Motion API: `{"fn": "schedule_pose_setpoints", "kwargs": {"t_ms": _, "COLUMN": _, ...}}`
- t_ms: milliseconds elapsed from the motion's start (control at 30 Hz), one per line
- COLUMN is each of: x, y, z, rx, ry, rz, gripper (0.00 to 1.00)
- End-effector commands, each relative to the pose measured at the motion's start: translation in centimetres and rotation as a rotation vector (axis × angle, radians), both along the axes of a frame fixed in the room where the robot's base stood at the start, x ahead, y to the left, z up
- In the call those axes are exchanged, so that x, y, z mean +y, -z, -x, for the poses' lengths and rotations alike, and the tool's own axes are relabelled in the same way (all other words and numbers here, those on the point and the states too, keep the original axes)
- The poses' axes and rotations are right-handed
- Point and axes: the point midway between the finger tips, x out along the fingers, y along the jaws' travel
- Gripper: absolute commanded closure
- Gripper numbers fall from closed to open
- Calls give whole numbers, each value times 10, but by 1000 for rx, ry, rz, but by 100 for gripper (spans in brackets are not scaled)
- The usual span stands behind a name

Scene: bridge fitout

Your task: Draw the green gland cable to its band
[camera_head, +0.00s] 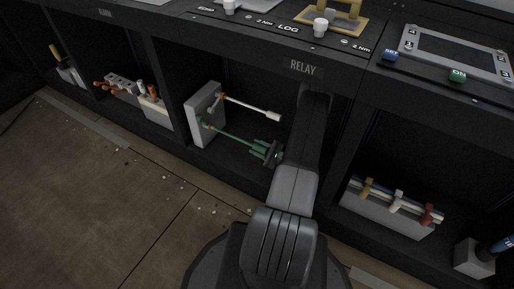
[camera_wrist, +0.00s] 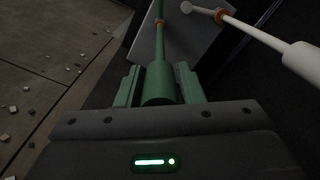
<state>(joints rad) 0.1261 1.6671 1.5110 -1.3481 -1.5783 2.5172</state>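The green gland cable (camera_head: 229,134) runs straight out of a light grey gland box (camera_head: 203,112) in the relay bay. My gripper (camera_head: 262,151) is at its outer end, fingers on either side of the thick green end piece. In the wrist view, that end piece (camera_wrist: 158,84) lies between the two green fingers, which appear to press on it. An orange band (camera_wrist: 160,23) sits on the green cable close to the box face. A white cable (camera_head: 248,107) with a thick white end leaves the same box above and apart from my gripper.
The bay's side walls and the console edge marked RELAY (camera_head: 303,68) enclose my arm. A grey rack with coloured clips (camera_head: 390,211) stands in the right bay. Other fittings (camera_head: 137,92) fill bays at left. Floor in front is open, with small scattered debris.

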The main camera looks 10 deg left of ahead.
Motion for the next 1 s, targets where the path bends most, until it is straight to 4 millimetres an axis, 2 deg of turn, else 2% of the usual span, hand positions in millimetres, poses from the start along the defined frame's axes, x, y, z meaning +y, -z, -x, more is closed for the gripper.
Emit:
{"fn": "schedule_pose_setpoints", "kwargs": {"t_ms": 67, "x": 0, "y": 0, "z": 0, "rx": 0, "ry": 0, "rz": 0, "gripper": 51}}
{"fn": "schedule_pose_setpoints", "kwargs": {"t_ms": 567, "x": 3, "y": 0, "z": -1, "rx": -1, "ry": -1, "rz": 0, "gripper": 51}}
{"fn": "schedule_pose_setpoints", "kwargs": {"t_ms": 933, "x": 45, "y": -1, "z": -15, "rx": -1, "ry": -4, "rz": 0, "gripper": 51}}
{"fn": "schedule_pose_setpoints", "kwargs": {"t_ms": 1000, "x": 32, "y": -2, "z": -13, "rx": 1, "ry": 4, "rz": 0, "gripper": 51}}
